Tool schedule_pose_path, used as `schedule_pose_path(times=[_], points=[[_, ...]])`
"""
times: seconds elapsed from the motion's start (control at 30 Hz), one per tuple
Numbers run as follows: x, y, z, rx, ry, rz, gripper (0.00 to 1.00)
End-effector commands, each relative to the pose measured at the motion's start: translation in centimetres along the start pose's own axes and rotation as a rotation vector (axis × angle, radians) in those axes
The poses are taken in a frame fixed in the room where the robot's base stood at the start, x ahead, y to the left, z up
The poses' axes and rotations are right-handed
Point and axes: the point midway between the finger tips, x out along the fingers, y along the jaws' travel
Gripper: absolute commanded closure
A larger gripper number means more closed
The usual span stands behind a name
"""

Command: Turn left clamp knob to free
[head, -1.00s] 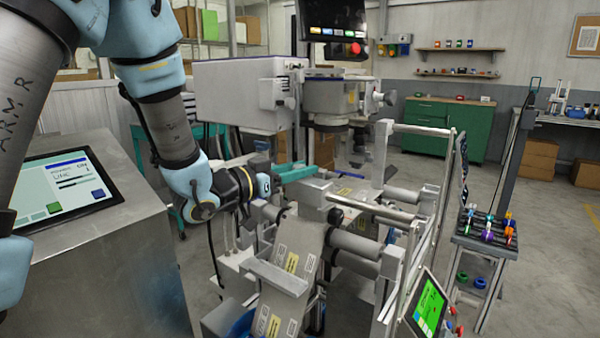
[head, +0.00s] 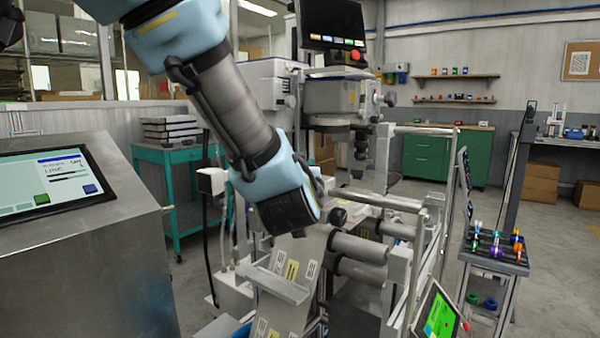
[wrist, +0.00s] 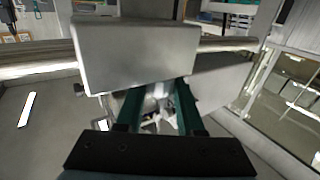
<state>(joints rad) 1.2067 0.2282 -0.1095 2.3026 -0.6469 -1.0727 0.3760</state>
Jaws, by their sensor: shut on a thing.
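My gripper (wrist: 160,90) shows in the wrist view as two teal fingers on a black mount, reaching in under a grey block (wrist: 135,55). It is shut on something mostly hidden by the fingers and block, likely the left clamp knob. A pale, star-like shape shows between the fingers, but I cannot tell whether it is the knob. In the head view my wrist points down over the web path and hides my fingertips and the left clamp knob. A dark round knob (head: 338,216) shows just right of my wrist, on the clamp area above the printed web (head: 292,270).
Grey rollers (head: 358,247) and metal rails (head: 382,201) lie close on the right. A steel cabinet with a screen (head: 45,185) stands at left. The printing head (head: 335,97) rises behind.

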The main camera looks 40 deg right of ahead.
Motion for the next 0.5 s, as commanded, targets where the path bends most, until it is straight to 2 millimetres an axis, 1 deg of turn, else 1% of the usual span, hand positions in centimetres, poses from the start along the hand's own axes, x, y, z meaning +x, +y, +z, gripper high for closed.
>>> schedule_pose_path(times=[0.07, 0.5], points=[[-0.03, 0.38, -0.05, 0.000, -0.001, -0.063, 1.00], [0.10, 0.15, -0.30, 0.000, -0.001, -0.480, 1.00]])
